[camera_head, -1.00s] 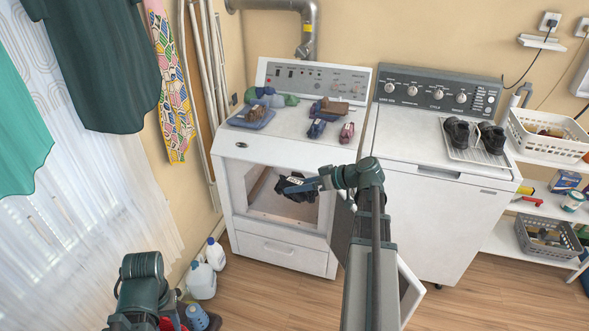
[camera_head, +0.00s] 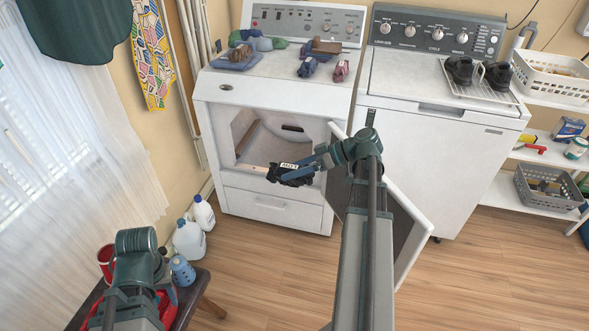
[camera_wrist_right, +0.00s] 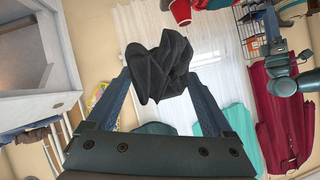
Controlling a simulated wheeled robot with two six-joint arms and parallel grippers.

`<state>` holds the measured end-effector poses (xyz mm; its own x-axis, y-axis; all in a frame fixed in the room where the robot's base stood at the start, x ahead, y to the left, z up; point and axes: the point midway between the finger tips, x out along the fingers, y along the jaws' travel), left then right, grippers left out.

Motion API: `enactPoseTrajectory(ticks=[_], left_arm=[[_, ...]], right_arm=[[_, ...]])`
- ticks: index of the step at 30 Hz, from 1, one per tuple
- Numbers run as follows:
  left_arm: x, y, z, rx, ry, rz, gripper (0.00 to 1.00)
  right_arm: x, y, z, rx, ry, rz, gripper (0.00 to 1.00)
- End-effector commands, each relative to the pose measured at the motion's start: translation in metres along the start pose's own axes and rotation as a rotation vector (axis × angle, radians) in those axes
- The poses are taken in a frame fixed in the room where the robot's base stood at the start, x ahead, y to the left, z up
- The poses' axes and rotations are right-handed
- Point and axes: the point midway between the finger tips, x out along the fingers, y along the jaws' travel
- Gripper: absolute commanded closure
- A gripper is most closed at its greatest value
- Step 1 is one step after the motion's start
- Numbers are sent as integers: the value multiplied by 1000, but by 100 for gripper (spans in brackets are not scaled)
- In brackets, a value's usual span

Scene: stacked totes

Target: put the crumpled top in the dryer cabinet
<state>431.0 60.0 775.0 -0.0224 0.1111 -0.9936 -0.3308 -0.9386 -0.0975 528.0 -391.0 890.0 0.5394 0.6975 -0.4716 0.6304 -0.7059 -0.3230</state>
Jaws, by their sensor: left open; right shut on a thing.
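The crumpled top (camera_wrist_right: 158,68) is a dark, nearly black bunch of cloth. My right gripper (camera_wrist_right: 158,78) is shut on it, with a blue finger on each side. In the head view the top (camera_head: 291,175) hangs in front of the lower edge of the dryer opening. The dryer cabinet (camera_head: 275,96) is the white machine on the left; its door (camera_head: 402,225) stands open to the right, partly behind my right arm. The visible drum looks empty. My left gripper (camera_head: 136,300) is at the lower left, open, away from the dryer; its fingertips are not clear.
A washer (camera_head: 440,150) with dark shoes on a rack stands at right. Jugs (camera_head: 189,240) and a stool (camera_head: 188,300) are at lower left. The floor in front is clear.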

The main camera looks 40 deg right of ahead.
Motion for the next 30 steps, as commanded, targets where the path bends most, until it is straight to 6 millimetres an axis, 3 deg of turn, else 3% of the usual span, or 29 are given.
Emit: enactPoseTrajectory(ticks=[1,18,24,30], left_arm=[[32,3,-2,1,0,0,53],[204,19,-12,6,2,-4,53],[246,23,-15,7,2,-4,53],[264,25,-16,8,2,-5,53]], right_arm=[[16,10,27,0,1,0,80],[97,66,168,0,1,0,80],[117,80,203,0,1,0,80],[125,86,218,0,1,0,80]])
